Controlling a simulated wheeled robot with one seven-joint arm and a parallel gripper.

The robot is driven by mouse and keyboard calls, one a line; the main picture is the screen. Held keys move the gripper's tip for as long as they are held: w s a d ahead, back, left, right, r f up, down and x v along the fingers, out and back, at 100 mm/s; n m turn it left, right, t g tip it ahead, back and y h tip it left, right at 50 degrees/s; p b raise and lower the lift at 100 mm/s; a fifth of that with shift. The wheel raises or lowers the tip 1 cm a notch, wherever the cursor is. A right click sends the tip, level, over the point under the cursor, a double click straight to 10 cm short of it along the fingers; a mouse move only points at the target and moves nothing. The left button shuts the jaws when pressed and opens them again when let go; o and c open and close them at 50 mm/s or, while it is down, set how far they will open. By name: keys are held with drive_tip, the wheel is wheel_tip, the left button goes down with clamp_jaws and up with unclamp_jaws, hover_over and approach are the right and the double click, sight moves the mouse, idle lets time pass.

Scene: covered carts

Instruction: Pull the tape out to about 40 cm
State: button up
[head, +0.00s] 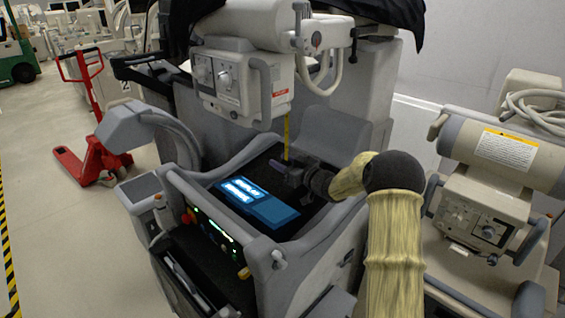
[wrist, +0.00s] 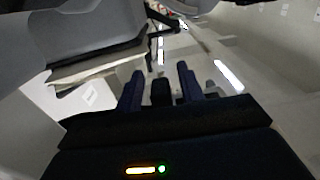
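A thin yellow tape (head: 286,132) hangs straight down from under the white tube-head unit (head: 238,82) in the head view. Its lower end meets my gripper (head: 280,170), which is low over the dark recess of the cart. In the wrist view the two dark fingers of my gripper (wrist: 160,88) stand a little apart with a small dark block between them, which looks like the end piece of the tape. My gripper appears shut on it. The tape's markings are too small to read, and the yellow strip cannot be made out in the wrist view.
A blue lit panel (head: 259,204) lies on the cart just left of my gripper. Grey cart walls (head: 222,213) surround the recess. A second cart unit (head: 480,205) stands close on the right. A red pallet jack (head: 88,150) stands on open floor at left.

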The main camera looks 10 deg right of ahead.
drive_tip(key=b+v, duration=0.2)
drive_tip(key=v, duration=1.5)
drive_tip(key=shift+s, duration=0.15)
drive_tip(key=shift+r, duration=0.1)
drive_tip(key=s+a+m+g+h+p, duration=0.2)
drive_tip(key=s+a+g+h, duration=0.1)
drive_tip(key=s, duration=0.6)
drive_tip(key=s+a+f+m+g+h+p, duration=0.1)
drive_tip(key=s+a+m+g+h+p, duration=0.1)
drive_tip(key=s, duration=0.7)
drive_tip(key=s+a+m+g+h+p, duration=0.3)
drive_tip(key=s+a+g+h, duration=0.1)
drive_tip(key=s+g, duration=0.3)
drive_tip(key=s+h, duration=0.1)
drive_tip(key=s, duration=0.1)
drive_tip(key=shift+s+f+h+p, duration=0.15)
drive_tip(key=shift+s+h+p, duration=0.15)
drive_tip(key=shift+s+p, duration=0.1)
